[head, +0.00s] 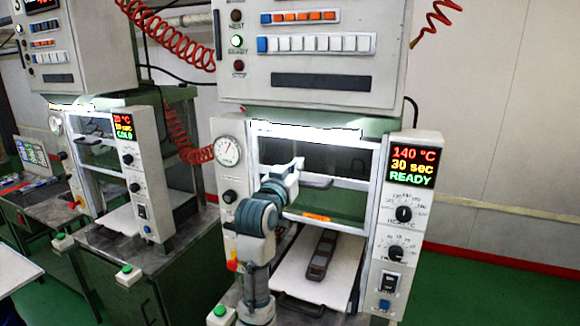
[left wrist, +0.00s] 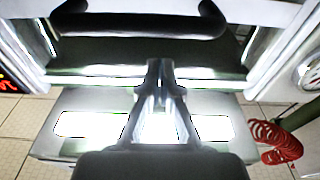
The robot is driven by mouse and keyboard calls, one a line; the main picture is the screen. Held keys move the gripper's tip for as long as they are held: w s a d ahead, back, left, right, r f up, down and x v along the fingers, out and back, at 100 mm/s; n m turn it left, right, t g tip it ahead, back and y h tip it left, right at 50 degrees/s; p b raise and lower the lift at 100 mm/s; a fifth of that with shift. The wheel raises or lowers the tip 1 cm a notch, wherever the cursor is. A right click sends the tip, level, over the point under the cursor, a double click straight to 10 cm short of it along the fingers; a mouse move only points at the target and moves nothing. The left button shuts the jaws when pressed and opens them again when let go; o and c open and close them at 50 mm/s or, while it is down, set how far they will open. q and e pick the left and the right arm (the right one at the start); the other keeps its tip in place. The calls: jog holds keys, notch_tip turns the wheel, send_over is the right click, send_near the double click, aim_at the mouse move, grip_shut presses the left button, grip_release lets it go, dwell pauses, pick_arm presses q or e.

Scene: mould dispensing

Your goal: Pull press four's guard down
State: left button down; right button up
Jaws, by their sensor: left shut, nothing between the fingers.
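The nearest press (head: 415,210) has a display reading 140 °C, 30 sec, READY. Its guard (head: 335,160) is a clear panel in a pale frame with a dark bar handle (head: 317,182). The guard stands raised, with the opening below it uncovered. My left gripper (head: 298,163) is shut and empty in front of the guard, just above the handle's left part. In the left wrist view the handle (left wrist: 140,24) lies beyond the closed fingertips (left wrist: 160,66); I cannot tell whether they touch it. My right gripper is not in view.
A pale tray (head: 345,268) with a dark mould (head: 323,254) on it sits in the press opening. A gauge (head: 228,151) is on the left post, dials on the right post. A second press (head: 125,170) stands at the left. A red coiled cable (head: 185,140) hangs between them.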

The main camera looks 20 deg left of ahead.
aim_at(307, 187)
pick_arm(q)
jog(key=f, duration=0.3)
jog(key=shift+s, duration=0.35)
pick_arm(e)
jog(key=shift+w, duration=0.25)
